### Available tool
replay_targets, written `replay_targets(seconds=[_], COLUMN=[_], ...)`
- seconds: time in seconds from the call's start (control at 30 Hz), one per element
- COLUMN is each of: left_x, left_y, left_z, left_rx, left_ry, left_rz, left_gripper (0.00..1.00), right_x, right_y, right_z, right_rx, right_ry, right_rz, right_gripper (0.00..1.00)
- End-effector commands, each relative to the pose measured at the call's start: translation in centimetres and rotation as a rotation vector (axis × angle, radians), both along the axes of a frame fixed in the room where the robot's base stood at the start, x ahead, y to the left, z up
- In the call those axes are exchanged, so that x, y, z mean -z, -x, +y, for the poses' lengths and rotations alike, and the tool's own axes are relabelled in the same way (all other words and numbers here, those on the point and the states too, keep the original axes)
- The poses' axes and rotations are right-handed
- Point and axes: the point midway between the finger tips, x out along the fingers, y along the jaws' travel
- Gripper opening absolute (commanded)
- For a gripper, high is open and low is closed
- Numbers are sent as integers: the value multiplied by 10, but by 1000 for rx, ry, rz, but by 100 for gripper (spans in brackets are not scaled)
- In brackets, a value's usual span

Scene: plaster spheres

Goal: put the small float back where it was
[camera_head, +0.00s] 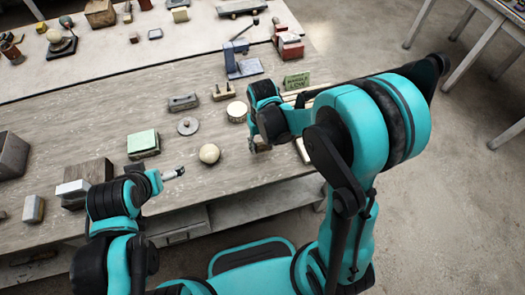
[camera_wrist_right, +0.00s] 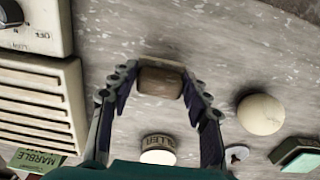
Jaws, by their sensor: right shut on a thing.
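My right gripper (camera_wrist_right: 160,82) is shut on a small brown block-like piece (camera_wrist_right: 160,83), which looks like the small float; a paler strip shows just beyond it in the right wrist view. In the head view the right gripper (camera_head: 258,143) is over the right part of the table, and the held piece cannot be made out. I cannot tell how far above the tabletop it is. My left gripper (camera_head: 173,173) is at the table's front edge on the left; its fingers are too small to read.
A pale sphere (camera_head: 209,153) lies left of my right gripper; it shows in the wrist view too (camera_wrist_right: 261,114). A round labelled tub (camera_wrist_right: 158,150) and a slatted pale box (camera_wrist_right: 40,100) are close by. A green-topped block (camera_head: 143,144) stands farther left.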

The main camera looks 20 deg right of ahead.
Motion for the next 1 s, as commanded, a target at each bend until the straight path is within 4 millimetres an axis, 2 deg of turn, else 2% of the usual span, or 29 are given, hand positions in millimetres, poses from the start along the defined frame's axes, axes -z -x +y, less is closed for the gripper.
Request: replay_targets(seconds=[0.3, 0.67, 0.7, 0.73, 1.0], left_x=[17, 20, 18, 18, 18], left_y=[0, 0, 0, 0, 0], left_z=[0, 0, 0, 0, 0], left_rx=[0, 0, 0, 0, 0], left_ry=[0, 0, 0, 0, 0], left_rz=[0, 0, 0, 0, 0], left_gripper=[100, 100, 100, 100, 100], right_x=[40, 43, 42, 42, 41], right_y=[0, 0, 0, 0, 0], right_z=[0, 0, 0, 0, 0], right_rx=[0, 0, 0, 0, 0], right_ry=[0, 0, 0, 0, 0], right_rz=[0, 0, 0, 0, 0], right_gripper=[20, 20, 58, 66, 68])
